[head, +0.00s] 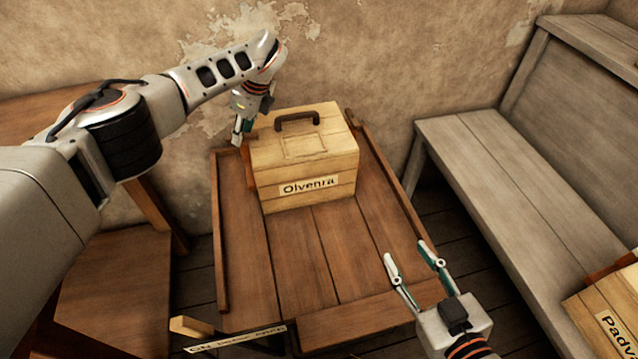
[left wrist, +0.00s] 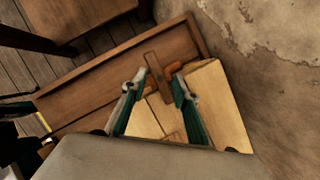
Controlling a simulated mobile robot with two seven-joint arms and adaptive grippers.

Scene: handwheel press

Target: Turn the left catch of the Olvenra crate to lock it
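The Olvenra crate (head: 335,164), pale wood with a dark handle on its lid, stands at the back of a brown wooden table (head: 320,260). A reddish-brown piece, likely the left catch (head: 250,178), shows at its left side. My left gripper (head: 242,134) points down beside the crate's upper left edge. In the left wrist view its fingers (left wrist: 160,82) are apart, with a brown wooden bar (left wrist: 154,67) between or just beyond the tips; I cannot tell if they touch it. An orange-brown piece (left wrist: 185,67) lies beside the bar. My right gripper (head: 411,262) is open and empty above the table's front right.
A grey bench (head: 490,165) stands at the right, with another labelled crate (head: 605,315) at the lower right. The wall is close behind. The table's middle is clear.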

